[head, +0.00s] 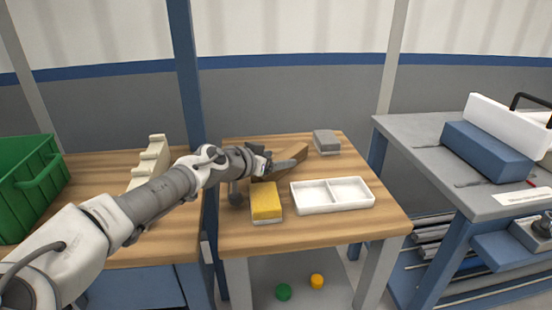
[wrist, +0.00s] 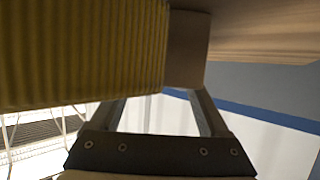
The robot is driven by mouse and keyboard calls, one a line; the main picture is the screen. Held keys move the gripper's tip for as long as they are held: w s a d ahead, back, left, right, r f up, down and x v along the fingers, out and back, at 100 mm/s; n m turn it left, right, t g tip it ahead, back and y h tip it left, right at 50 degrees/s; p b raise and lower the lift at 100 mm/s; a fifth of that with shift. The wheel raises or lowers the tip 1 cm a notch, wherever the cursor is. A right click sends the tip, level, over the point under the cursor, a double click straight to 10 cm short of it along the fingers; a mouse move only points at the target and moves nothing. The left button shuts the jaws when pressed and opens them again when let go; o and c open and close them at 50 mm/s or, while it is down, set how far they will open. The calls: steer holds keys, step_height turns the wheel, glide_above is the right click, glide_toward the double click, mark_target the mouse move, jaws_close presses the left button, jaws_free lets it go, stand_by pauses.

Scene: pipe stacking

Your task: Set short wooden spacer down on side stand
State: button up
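The wooden spacer (head: 297,152), a brown block, lies at a slant on the top of the side stand (head: 330,228), behind the yellow sponge. My gripper (head: 285,164) is low over the stand at the spacer, and hides part of it. In the wrist view, the end of the brown spacer (wrist: 188,48) shows against the wooden top. My two fingers (wrist: 165,105) stand apart and reach up to the spacer. The yellow sponge hides the left fingertip, so I cannot tell whether they grip it.
The yellow sponge (head: 266,201) stands close in front of my gripper and fills much of the wrist view (wrist: 80,50). A white two-part tray (head: 332,208) lies to the right, and a grey block (head: 326,141) at the back. A blue post (head: 187,70) rises at left.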

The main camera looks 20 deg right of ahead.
steer(key=shift+r, duration=0.1)
steer(key=shift+a+r, duration=0.15)
steer(key=p+v, duration=0.2)
steer(key=v, duration=0.9)
steer(key=shift+s+a+r+p, duration=0.1)
steer(key=shift+s+a+p, duration=0.15)
steer(key=shift+p, duration=0.05)
